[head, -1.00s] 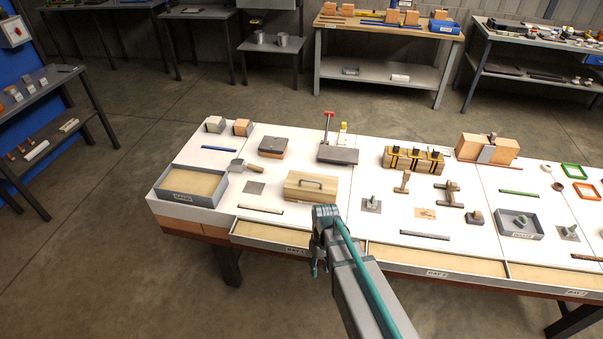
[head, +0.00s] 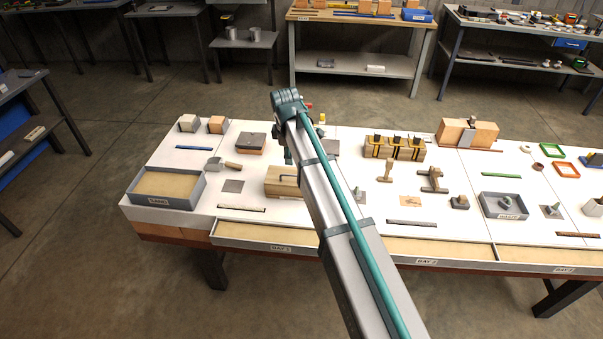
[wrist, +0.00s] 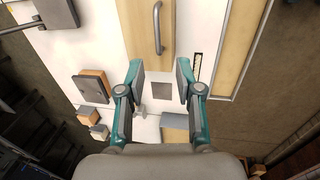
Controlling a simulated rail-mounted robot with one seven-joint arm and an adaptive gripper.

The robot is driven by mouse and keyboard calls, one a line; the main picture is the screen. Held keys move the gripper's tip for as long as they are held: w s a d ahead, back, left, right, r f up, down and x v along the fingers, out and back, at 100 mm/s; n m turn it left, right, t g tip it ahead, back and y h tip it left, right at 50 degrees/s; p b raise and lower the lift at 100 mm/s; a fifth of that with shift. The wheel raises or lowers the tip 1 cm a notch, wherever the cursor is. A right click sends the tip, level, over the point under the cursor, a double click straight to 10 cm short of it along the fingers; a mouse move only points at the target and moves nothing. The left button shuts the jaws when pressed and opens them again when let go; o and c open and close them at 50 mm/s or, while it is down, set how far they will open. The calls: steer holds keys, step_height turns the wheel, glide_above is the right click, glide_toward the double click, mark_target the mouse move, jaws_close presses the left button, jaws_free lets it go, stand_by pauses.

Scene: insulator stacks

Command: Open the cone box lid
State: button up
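The wooden box lid (head: 275,184) with a metal bar handle (head: 288,178) is in the left part of the bench in the head view, partly behind my arm. It looks shut. In the wrist view the pale wooden lid (wrist: 137,20) is at top centre, with the handle (wrist: 157,28) running up and down the picture. My gripper (wrist: 158,76) is open and empty, its two fingers spread below the handle in that view, apart from it. In the head view my arm mostly hides the gripper.
A grey tray of sand (head: 166,187) stands at the bench's left end. A trowel (head: 222,164), a flat grey plate (head: 233,186) and a dark-lidded block (head: 250,140) lie near the wooden box. An open drawer (head: 270,235) runs along the front edge.

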mark_target(292, 176)
steer(key=f+p, duration=0.1)
steer(key=f, duration=0.2)
steer(key=w+f+p, duration=0.1)
steer(key=f, duration=0.2)
steer(key=w+f+p, duration=0.1)
steer(key=f, duration=0.3)
steer(key=shift+w+f, duration=0.1)
steer(key=shift+w, duration=0.1)
jaws_close()
stand_by(0.3)
